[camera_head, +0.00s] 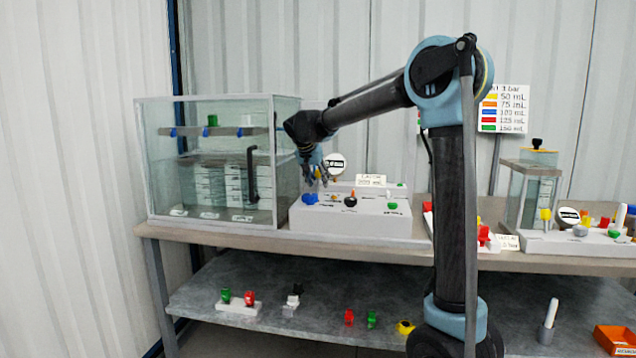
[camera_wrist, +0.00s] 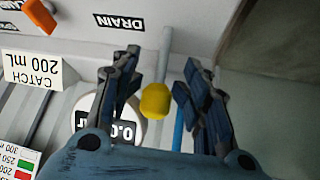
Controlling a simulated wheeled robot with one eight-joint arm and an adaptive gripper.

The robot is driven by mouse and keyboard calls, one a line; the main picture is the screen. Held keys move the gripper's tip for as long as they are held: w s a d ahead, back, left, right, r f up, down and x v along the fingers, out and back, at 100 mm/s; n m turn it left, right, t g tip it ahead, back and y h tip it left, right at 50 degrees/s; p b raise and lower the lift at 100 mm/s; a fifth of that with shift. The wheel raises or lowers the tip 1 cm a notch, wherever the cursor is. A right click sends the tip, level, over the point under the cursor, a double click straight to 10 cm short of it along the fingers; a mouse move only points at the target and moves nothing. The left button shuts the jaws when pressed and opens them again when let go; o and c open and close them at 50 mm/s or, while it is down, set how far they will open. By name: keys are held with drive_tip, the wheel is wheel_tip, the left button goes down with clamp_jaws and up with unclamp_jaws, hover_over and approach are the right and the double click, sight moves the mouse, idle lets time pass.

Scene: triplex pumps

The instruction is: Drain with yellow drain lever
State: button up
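The yellow drain lever (camera_wrist: 156,101) shows in the wrist view as a yellow knob on a thin grey rod, near the black DRAIN label (camera_wrist: 118,22). My gripper (camera_wrist: 161,60) is open, with one finger on each side of the rod and knob. Gaps show on both sides of the knob, and nothing is gripped. In the head view my gripper (camera_head: 314,177) points down over the left end of the white pump panel (camera_head: 350,224). I cannot pick out the yellow lever there; the fingers crowd that spot.
A glass tank (camera_head: 262,170) stands close to the left of my gripper. An orange knob (camera_wrist: 38,15) and a round gauge (camera_wrist: 120,128) are nearby in the wrist view. A blue knob (camera_head: 309,198) and green knob (camera_head: 392,205) sit on the panel. The lower shelf (camera_head: 270,285) holds loose parts.

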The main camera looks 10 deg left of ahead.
drive_tip(key=shift+s, duration=0.1)
drive_tip(key=v, duration=0.7)
drive_tip(key=shift+s+r, duration=0.1)
idle(0.4)
